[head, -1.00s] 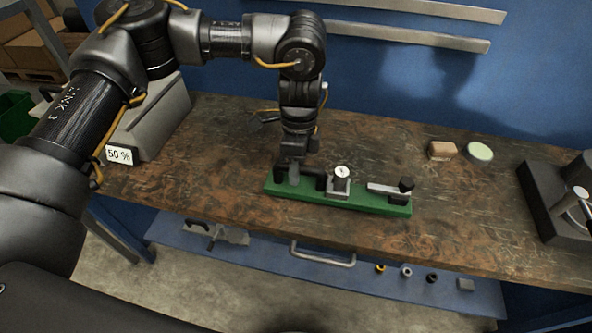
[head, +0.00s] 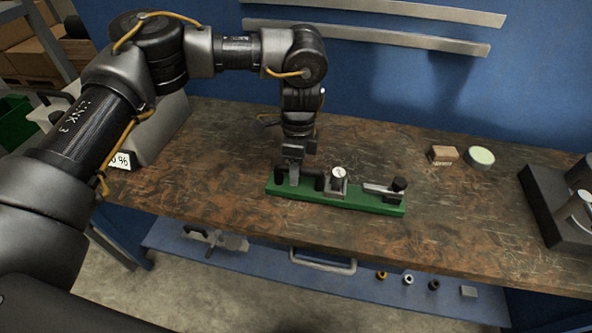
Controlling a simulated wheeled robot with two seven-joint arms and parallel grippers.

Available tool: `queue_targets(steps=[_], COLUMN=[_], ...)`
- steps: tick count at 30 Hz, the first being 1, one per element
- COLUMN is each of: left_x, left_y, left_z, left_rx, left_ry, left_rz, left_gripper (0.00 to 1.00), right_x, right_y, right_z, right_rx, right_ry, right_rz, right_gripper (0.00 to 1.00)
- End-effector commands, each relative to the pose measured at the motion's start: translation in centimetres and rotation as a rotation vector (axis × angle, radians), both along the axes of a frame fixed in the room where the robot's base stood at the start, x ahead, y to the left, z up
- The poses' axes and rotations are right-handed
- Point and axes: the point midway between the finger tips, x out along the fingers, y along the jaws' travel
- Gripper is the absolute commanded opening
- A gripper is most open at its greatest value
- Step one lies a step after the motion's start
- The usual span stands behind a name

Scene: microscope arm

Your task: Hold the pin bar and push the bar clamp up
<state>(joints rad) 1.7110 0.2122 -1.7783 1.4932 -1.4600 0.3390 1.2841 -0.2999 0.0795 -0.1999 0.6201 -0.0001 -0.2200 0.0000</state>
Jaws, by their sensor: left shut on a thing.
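A green base plate (head: 362,204) lies on the bench top near its front edge. A black bar (head: 314,182), apparently the pin bar, stands at its left end. My left gripper (head: 293,178) points down from above and is shut on this bar; its fingers hide part of it. A grey block with a round white-topped knob (head: 338,174) sits mid-plate. A silver bar piece with a black knob (head: 399,184), apparently the bar clamp, sits near the right end, low over the plate. My right gripper is not in view.
A brown block (head: 443,155) and a round pale-topped tin (head: 480,156) stand behind and to the right. A dark stand with metal parts (head: 548,200) is at the far right. A grey case (head: 160,130) is at the left. Bare bench lies around the plate.

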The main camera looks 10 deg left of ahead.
Motion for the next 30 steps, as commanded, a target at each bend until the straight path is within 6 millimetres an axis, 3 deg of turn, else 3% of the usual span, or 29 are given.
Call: queue_targets(steps=[30], left_x=[0.02], left_y=[-0.07], left_z=[-0.76], left_rx=[-0.003], left_ry=[-0.001], left_rz=[0.001], left_gripper=[0.0], right_x=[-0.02], right_y=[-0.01], right_z=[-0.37], right_rx=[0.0], right_ry=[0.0], right_rz=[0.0], right_gripper=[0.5])
